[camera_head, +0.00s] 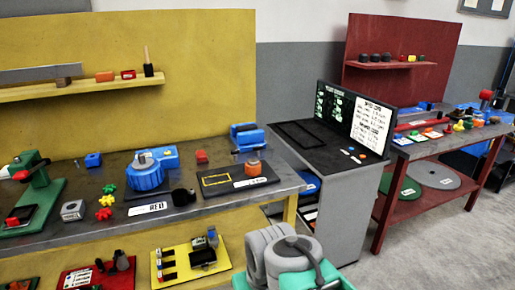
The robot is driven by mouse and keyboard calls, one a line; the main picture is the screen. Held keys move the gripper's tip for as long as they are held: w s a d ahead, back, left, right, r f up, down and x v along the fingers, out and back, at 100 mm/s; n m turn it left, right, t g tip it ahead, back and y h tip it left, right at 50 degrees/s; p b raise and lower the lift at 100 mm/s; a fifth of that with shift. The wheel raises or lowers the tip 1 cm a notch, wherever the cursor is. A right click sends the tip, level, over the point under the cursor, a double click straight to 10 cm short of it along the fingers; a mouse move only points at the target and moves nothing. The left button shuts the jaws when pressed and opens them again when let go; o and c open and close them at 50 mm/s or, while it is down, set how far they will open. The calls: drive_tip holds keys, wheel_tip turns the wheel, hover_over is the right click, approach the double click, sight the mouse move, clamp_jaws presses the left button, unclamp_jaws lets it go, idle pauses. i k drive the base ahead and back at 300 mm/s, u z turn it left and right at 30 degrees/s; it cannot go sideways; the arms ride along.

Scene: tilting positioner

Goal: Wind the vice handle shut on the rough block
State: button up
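A blue vice-like fixture (248,136) with upright jaws stands at the back right of the yellow bench. At this size I cannot tell its handle or whether a block sits between its jaws. A round blue device (146,178) with a grey top stands mid-bench, with a black knob-like part (183,197) at its front right. A small grey block (73,210) with a dark round mark lies on the left of the bench; I cannot tell whether it is the rough block. My arm's grey and teal links show at the bottom centre, but my gripper's fingers do not show.
The yellow bench (215,212) also holds a green press (38,195), red and green knobs (105,205) and a black plate with an orange cylinder (253,168). A grey console (345,205) stands to its right, then a red bench (430,150). Floor is clear at the lower right.

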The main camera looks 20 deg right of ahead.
sight(259, 148)
drive_tip(key=z, duration=0.9)
drive_tip(key=i, duration=1.4)
drive_tip(key=u, duration=0.75)
drive_tip(key=i, duration=0.85)
drive_tip(key=u, duration=0.15)
